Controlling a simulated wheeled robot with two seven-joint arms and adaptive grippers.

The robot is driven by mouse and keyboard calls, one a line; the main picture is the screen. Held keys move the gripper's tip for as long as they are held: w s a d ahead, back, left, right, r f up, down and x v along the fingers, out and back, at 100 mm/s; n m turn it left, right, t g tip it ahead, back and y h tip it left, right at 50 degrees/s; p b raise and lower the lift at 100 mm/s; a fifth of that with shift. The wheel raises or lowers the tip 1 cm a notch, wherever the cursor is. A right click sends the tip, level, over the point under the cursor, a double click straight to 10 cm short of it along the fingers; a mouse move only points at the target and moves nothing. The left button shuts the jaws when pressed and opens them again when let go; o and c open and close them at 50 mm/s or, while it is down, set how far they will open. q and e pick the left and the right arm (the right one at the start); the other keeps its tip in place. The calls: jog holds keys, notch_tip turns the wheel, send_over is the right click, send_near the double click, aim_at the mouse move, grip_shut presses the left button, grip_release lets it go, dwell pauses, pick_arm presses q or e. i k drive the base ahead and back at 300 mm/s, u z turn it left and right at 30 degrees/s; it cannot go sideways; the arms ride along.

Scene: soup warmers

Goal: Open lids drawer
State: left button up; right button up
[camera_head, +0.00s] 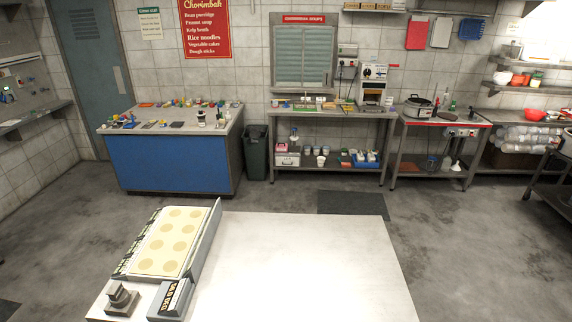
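No drawer is plainly readable as the lids drawer. A white box (287,160) with a small dark label stands on the lower shelf of the middle steel table, at its left end. Its label is too small to read for sure, and it looks closed. Neither of my grippers is in view, and no part of my arms shows.
A white table (310,265) fills the front, with a dotted panel (168,240) and a dark device (121,299) at its left. Behind are a blue counter (170,164), a dark bin (255,153) and the steel table (335,115). Floor between is clear, with a dark mat (352,203).

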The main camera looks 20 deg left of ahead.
aim_at(280, 160)
jog(key=z, duration=1.75)
jog(key=i, duration=3.25)
jog(key=u, duration=2.4)
jog(key=i, duration=3.7)
